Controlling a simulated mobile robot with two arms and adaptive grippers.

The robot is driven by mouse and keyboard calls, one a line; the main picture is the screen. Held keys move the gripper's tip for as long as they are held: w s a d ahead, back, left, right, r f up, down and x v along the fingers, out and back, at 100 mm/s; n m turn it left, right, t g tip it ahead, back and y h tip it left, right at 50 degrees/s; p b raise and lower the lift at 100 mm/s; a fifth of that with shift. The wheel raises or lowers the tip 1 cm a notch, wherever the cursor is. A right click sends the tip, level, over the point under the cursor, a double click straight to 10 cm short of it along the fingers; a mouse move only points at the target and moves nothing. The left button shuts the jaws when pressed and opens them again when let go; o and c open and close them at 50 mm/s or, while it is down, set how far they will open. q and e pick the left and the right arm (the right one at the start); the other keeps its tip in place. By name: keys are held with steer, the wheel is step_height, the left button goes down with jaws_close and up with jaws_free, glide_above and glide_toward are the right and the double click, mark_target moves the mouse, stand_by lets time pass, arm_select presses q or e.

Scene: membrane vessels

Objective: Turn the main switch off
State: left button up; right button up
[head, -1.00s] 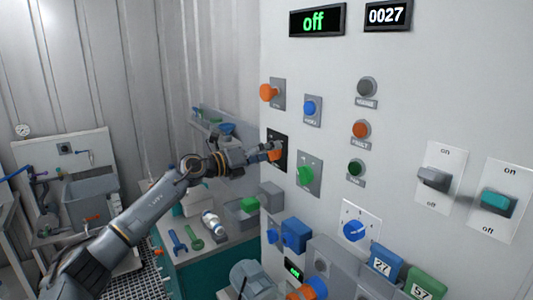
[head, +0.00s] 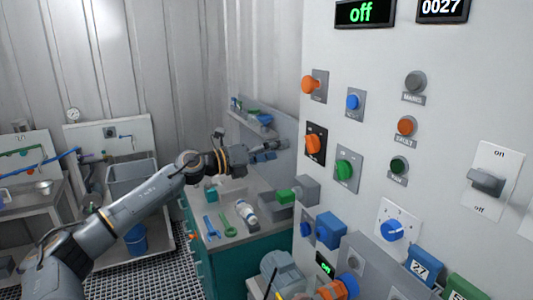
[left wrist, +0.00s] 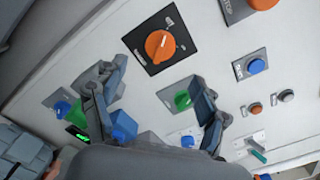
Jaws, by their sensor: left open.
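The main switch looks to be the orange rotary knob (head: 313,145) on a black plate on the white panel. It also shows in the left wrist view (left wrist: 160,46), with its pointer mark tilted and small lettering too blurred to read. My right gripper is not in view.
An orange knob (head: 310,84), a blue button (head: 353,102) and a green knob (head: 345,170) surround the switch. A grey toggle (head: 486,182) is at the right. A bench (head: 258,222) with tools and a bottle stands left of the panel.

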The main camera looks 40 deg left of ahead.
arm_select(q)
steer(key=shift+v, duration=1.2)
